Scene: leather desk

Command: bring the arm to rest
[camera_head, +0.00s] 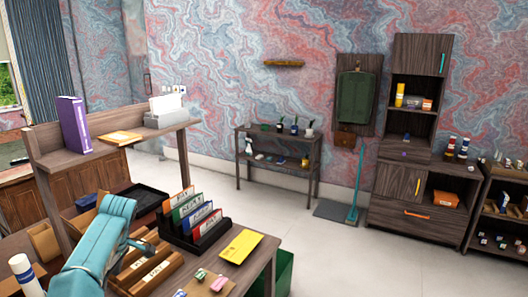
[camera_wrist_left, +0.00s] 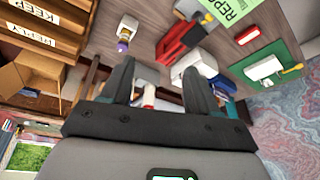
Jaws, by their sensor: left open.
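My left arm (camera_head: 98,245) is teal and reaches in from the left over the desk, beside the wooden letter trays (camera_head: 148,268). Its gripper is hard to make out in the head view. In the left wrist view my left gripper (camera_wrist_left: 158,88) has its two dark fingers spread apart, with no object held between them. Desk items appear beyond the fingers, but their distance is unclear. My right gripper is in neither view.
On the desk (camera_head: 255,262) are a rack of colored folders (camera_head: 195,218), a yellow sheet (camera_head: 241,246) and small items on a brown board. A raised shelf (camera_head: 85,152) holds a purple binder (camera_head: 74,124). In the wrist view a red object (camera_wrist_left: 185,42) and a white-and-purple bottle (camera_wrist_left: 126,33) show.

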